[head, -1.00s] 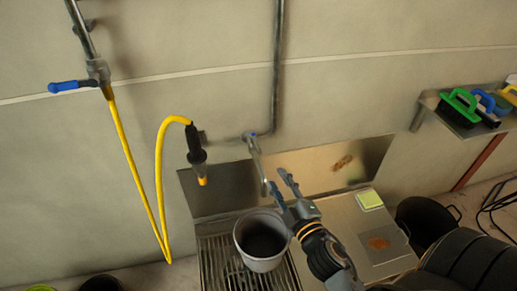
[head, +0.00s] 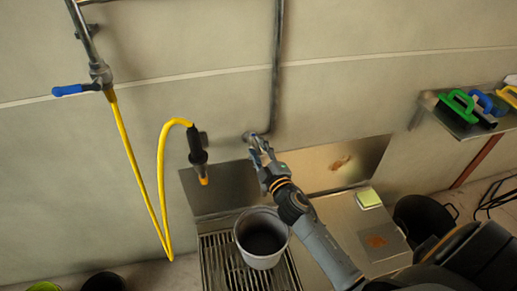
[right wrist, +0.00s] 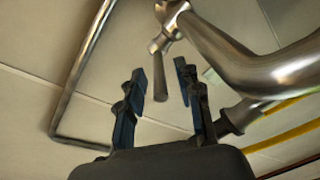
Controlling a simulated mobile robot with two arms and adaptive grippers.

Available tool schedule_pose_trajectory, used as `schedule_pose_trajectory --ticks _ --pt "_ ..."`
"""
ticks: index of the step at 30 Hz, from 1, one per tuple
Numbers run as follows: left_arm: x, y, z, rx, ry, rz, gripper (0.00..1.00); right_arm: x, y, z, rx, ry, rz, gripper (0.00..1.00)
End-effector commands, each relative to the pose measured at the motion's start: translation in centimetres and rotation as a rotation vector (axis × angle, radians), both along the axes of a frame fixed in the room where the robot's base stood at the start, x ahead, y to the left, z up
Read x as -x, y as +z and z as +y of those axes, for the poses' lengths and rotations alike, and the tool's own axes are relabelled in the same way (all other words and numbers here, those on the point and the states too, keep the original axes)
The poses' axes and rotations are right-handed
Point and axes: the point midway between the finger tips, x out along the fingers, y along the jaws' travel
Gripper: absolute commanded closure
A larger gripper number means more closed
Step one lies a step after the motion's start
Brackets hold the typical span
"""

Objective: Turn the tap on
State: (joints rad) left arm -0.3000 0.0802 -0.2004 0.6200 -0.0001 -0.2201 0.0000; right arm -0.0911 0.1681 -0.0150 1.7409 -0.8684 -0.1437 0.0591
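The metal tap (head: 249,135) is on the wall at the end of a grey pipe, above the sink splashback. In the head view my right gripper (head: 261,147) is at the tap and hides most of its spout. In the right wrist view the tap's thick curved spout (right wrist: 265,72) comes in from the right. A thin grey lever (right wrist: 170,57) hangs from its body. My right gripper (right wrist: 160,80) is open, with the lever's lower end appearing between or just beyond its fingers. I cannot tell whether they touch. My left gripper is not in view.
A grey bucket (head: 262,238) stands on the drain grate (head: 217,262) below the tap. A yellow hose (head: 160,180) with a black nozzle (head: 197,147) hangs left, under a blue-handled valve (head: 76,89). A sponge (head: 368,198) lies on the counter; a brush shelf (head: 430,100) is right.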

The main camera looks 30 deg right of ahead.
Motion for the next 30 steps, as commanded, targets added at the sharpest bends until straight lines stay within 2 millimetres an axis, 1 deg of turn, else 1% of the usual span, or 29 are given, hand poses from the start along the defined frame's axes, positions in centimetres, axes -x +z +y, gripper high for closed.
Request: schedule_pose_trajectory --ticks 8,9,11,12,13,23,30 --pt "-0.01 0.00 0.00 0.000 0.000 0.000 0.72 -0.12 -0.03 -0.01 0.000 0.000 0.000 0.65" --pt "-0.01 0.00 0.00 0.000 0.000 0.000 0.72 -0.11 -0.03 -0.01 0.000 0.000 0.000 0.73" --pt "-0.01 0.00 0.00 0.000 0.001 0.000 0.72 -0.11 -0.03 -0.01 0.000 0.000 0.000 0.86" --pt "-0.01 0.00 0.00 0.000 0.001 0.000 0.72 -0.11 -0.03 -0.01 0.000 0.000 0.000 0.94" --pt "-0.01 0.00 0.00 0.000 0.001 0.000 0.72 -0.10 -0.02 -0.02 0.000 0.000 0.000 1.00" --pt "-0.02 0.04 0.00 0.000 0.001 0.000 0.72 -0.08 -0.03 -0.05 0.001 0.002 0.001 1.00" --pt "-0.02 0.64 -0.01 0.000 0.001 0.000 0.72 0.01 0.11 -0.53 0.006 0.059 0.003 1.00"
